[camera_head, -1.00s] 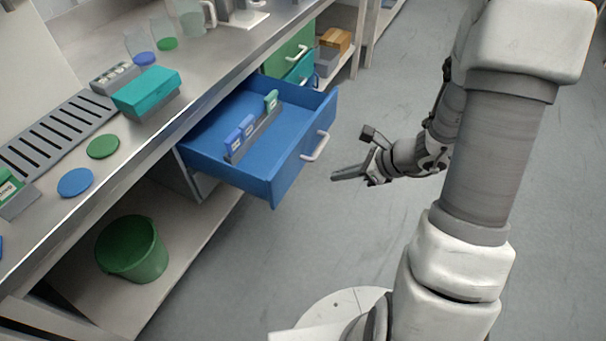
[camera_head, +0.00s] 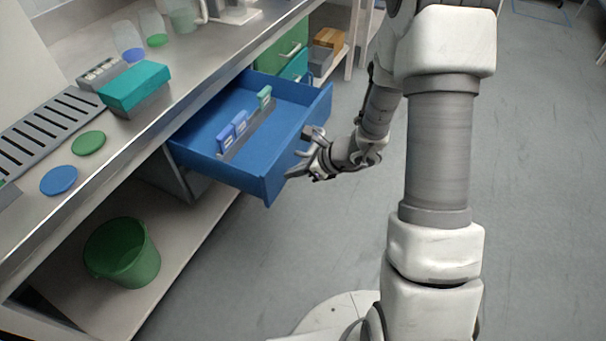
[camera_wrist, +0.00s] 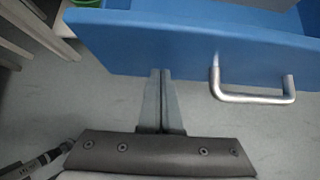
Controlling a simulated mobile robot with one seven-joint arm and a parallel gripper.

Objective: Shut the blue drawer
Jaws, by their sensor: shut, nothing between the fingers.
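The blue drawer (camera_head: 270,178) stands pulled out from under the bench in the head view. Inside it a grey rack holds blue and green pieces. My gripper (camera_head: 291,175) is at the drawer's front, its fingers pointing toward the panel. In the wrist view the drawer's front panel (camera_wrist: 150,45) spans the top, with its metal handle (camera_wrist: 250,97) right of my fingers. My gripper (camera_wrist: 161,72) is shut and empty, its tips close to the lower part of the panel. I cannot tell whether they touch it.
The steel bench (camera_head: 190,85) carries a teal box (camera_head: 135,85), green and blue discs and clear vessels. A green bucket (camera_head: 122,255) stands on the lower shelf. A green drawer front (camera_head: 283,50) is beyond the blue drawer. The floor to the right is clear.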

